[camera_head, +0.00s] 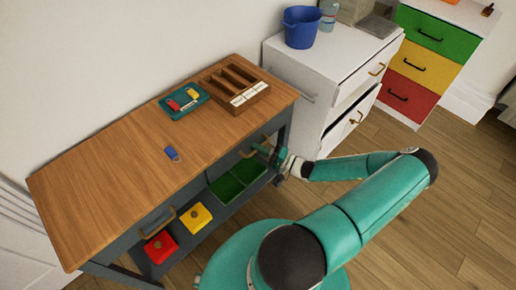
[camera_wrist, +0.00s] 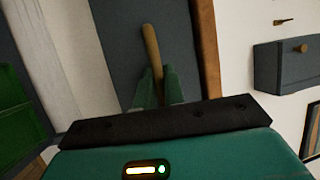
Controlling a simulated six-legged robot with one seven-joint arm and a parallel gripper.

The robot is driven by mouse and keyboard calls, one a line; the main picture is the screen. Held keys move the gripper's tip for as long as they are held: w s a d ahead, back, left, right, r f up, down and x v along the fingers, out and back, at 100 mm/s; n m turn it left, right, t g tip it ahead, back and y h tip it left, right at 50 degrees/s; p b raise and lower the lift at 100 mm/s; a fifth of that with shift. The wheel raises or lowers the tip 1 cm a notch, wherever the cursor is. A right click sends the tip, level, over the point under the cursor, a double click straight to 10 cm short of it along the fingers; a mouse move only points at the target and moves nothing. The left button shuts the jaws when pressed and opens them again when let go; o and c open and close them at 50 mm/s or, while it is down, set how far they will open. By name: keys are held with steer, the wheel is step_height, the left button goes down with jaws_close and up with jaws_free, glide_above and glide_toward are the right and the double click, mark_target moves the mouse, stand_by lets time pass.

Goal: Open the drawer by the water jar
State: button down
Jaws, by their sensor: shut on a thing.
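My gripper (camera_head: 268,151) is at the front of the wood-topped table (camera_head: 110,165), at its right-hand grey drawer (camera_head: 226,162). In the wrist view my gripper (camera_wrist: 158,82) is shut on the tan bar handle (camera_wrist: 151,48) of that drawer, whose dark grey front (camera_wrist: 115,45) fills the middle. The drawer looks closed or nearly so; I cannot tell exactly. A clear water jar (camera_head: 328,14) stands on the white cabinet (camera_head: 278,58) to the right, behind a blue bucket. The white cabinet's upper drawer (camera_head: 356,82) has a brass handle (camera_head: 377,69).
A blue bucket (camera_head: 301,27) stands on the white cabinet. The table carries a wooden tray (camera_head: 222,84), a teal tray (camera_head: 176,107) and a blue tag (camera_head: 171,153). Red (camera_head: 160,247) and yellow (camera_head: 195,217) boxes and green bins lie below. Floor is clear at the right.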

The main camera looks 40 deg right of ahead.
steer(key=s, duration=2.2)
steer(key=shift+s+d, duration=0.3)
steer(key=shift+s, duration=0.1)
steer(key=c, duration=1.5)
jaws_free()
steer(key=v, duration=1.3)
steer(key=shift+s+d, duration=0.2)
steer(key=shift+s, duration=0.1)
steer(key=shift+f, duration=0.15)
